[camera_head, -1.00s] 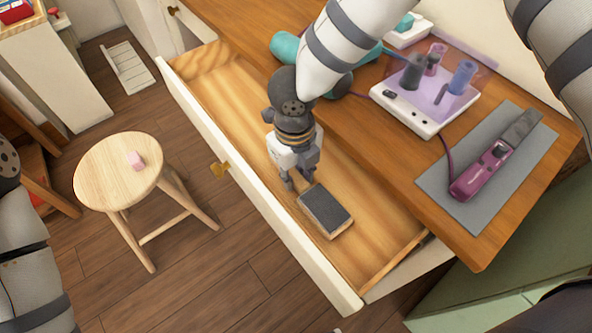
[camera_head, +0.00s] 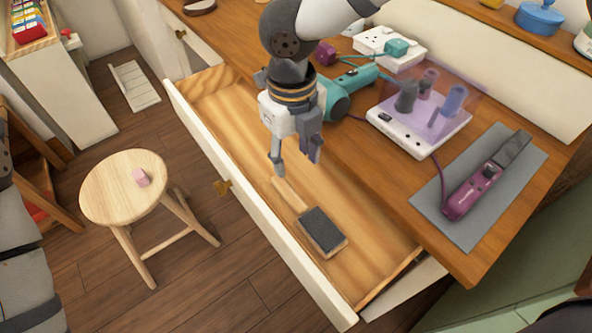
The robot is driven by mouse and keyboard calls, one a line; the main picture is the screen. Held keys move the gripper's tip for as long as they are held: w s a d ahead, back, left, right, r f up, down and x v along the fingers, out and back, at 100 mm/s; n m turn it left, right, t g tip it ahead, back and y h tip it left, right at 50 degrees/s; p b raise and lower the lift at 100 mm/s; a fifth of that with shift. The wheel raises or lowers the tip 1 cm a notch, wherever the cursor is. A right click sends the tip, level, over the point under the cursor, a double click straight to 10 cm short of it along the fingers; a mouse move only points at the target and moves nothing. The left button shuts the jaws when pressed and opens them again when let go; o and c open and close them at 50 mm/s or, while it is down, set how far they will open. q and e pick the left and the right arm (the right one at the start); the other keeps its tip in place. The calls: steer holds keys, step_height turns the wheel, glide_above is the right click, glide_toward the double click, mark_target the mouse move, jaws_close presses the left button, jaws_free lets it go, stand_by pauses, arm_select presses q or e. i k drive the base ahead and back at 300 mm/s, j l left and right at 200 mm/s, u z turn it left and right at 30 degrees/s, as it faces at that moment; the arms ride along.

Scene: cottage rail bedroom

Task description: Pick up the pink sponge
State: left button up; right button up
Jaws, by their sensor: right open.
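A small pink block (camera_head: 141,177), which looks like the pink sponge, lies on the round wooden stool (camera_head: 122,201) at the left. My right gripper (camera_head: 296,164) points down over the open drawer (camera_head: 365,265), well to the right of the stool and apart from the pink block. Its fingers are open with nothing between them. A dark-topped block with a wooden base (camera_head: 321,230) lies in the drawer, below and right of the fingers. My left arm shows at the lower left edge; its gripper is out of view.
The desk (camera_head: 375,192) above the drawer holds a teal hair dryer (camera_head: 345,93), a white power strip (camera_head: 388,45), a lilac-topped stand (camera_head: 425,125) and a purple styling iron on a grey mat (camera_head: 450,225). Bare floor lies between stool and drawer.

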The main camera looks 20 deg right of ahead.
mark_target(139, 176)
steer(key=k, duration=1)
